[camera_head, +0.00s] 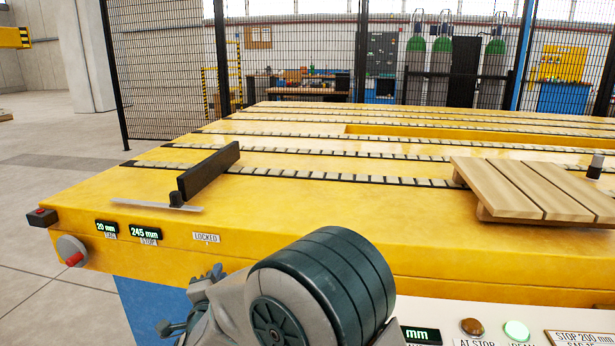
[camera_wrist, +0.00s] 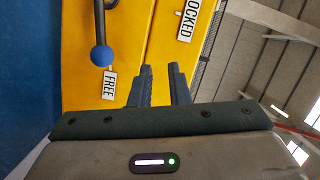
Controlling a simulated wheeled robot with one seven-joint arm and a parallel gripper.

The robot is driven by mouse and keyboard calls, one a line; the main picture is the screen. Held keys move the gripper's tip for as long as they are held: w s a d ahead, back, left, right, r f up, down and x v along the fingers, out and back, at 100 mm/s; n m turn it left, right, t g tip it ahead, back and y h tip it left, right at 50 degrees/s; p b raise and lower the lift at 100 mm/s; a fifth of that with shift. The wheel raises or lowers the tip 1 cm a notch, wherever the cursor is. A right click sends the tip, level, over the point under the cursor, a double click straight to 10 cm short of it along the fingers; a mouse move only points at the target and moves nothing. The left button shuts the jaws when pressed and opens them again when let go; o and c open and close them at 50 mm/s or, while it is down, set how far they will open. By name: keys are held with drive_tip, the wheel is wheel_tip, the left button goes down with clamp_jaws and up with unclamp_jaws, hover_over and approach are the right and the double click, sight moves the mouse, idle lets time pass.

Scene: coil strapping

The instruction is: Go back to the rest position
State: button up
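My gripper (camera_wrist: 160,68) is open and empty in the wrist view, with yellow surface showing between its two dark fingers. Part of it also shows in the head view (camera_head: 213,273), low in front of the yellow table's (camera_head: 330,225) front face. A lever with a blue knob (camera_wrist: 102,55) is on the yellow face in the wrist view, left of the fingers and apart from them. Its knob is by the FREE label (camera_wrist: 109,86). The LOCKED label (camera_wrist: 188,20) is up and right of the fingers; in the head view it sits above my wrist (camera_head: 206,237).
A wooden slatted pallet (camera_head: 530,190) lies on the table at right. A dark upright stop plate (camera_head: 210,170) stands at left. A red button (camera_head: 73,258) and displays reading 20 mm (camera_head: 107,227) and 245 mm (camera_head: 145,234) are on the front. Mesh fence (camera_head: 165,75) stands behind; left floor is clear.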

drive_tip(key=s+d+r+n+g+y+p, duration=0.15)
drive_tip(key=d+r+n+g+p, duration=0.25)
drive_tip(key=d+r+p, duration=0.5)
drive_tip(key=s+d+r+n+g+y+p, duration=0.1)
drive_tip(key=s+d+r+n+g+p, duration=0.15)
drive_tip(key=d+r+n+p, duration=0.6)
drive_tip(key=s+d+r+g+h+p, duration=0.2)
drive_tip(key=s+d+r+g+p, duration=0.2)
drive_tip(key=s+d, duration=0.5)
drive_tip(key=s+d+r+g+h+p, duration=0.2)
drive_tip(key=s+d+r+g+p, duration=0.2)
drive_tip(key=s+d+r+p, duration=0.3)
drive_tip(key=s+d+r, duration=0.1)
drive_tip(key=s+d, duration=0.1)
drive_tip(key=s, duration=0.2)
drive_tip(key=shift+s+r+n+p, duration=0.15)
drive_tip(key=shift+s+n+p, duration=0.15)
drive_tip(key=shift+n+p, duration=0.05)
